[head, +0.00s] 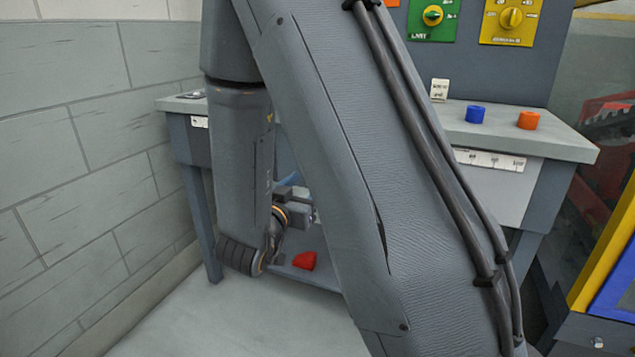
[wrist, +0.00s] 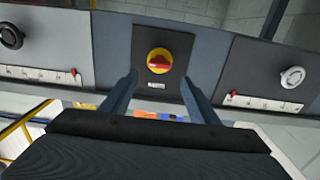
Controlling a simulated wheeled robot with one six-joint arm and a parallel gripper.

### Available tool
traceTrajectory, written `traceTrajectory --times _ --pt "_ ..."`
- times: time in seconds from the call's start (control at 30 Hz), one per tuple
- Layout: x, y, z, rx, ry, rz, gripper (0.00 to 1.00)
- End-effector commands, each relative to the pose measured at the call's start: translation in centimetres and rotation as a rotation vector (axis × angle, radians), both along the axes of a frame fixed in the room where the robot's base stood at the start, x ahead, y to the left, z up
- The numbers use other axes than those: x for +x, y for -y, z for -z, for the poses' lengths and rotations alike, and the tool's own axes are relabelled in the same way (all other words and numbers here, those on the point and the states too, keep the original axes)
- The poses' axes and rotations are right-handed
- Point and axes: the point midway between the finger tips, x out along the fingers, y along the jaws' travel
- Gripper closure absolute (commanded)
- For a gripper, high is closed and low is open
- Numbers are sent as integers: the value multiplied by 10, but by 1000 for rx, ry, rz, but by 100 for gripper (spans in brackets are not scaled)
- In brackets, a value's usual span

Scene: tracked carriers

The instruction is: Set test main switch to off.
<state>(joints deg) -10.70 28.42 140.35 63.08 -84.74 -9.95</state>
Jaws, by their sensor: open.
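A rotary switch (wrist: 159,61) with a red handle on a yellow round base sits on a dark panel plate in the wrist view. A small label (wrist: 156,85) sits below it; I cannot read it. I cannot tell which position the handle points to. My gripper (wrist: 159,79) is open and empty, with one finger on each side of the switch in the picture. Contact does not show. In the head view my gripper (head: 300,208) is low by the bench front, partly hidden by my own arm, and the switch is hidden there.
A black knob (wrist: 11,36) and a pale knob (wrist: 293,77) flank the switch, each with a red-marked scale. The bench top (head: 560,143) holds a blue cylinder (head: 475,114) and an orange cylinder (head: 528,120). A red object (head: 304,261) lies low under the bench. A block wall (head: 60,150) stands left.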

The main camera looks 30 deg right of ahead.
Motion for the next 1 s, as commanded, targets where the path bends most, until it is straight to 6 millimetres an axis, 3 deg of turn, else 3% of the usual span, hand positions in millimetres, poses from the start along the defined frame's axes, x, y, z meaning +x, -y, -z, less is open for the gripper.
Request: traceTrajectory --times 0.5,0.9,1.0 --pt "40 54 0 -2 2 5 45" --pt "47 61 -1 -2 1 2 45" --pt "47 61 0 -2 1 2 59"
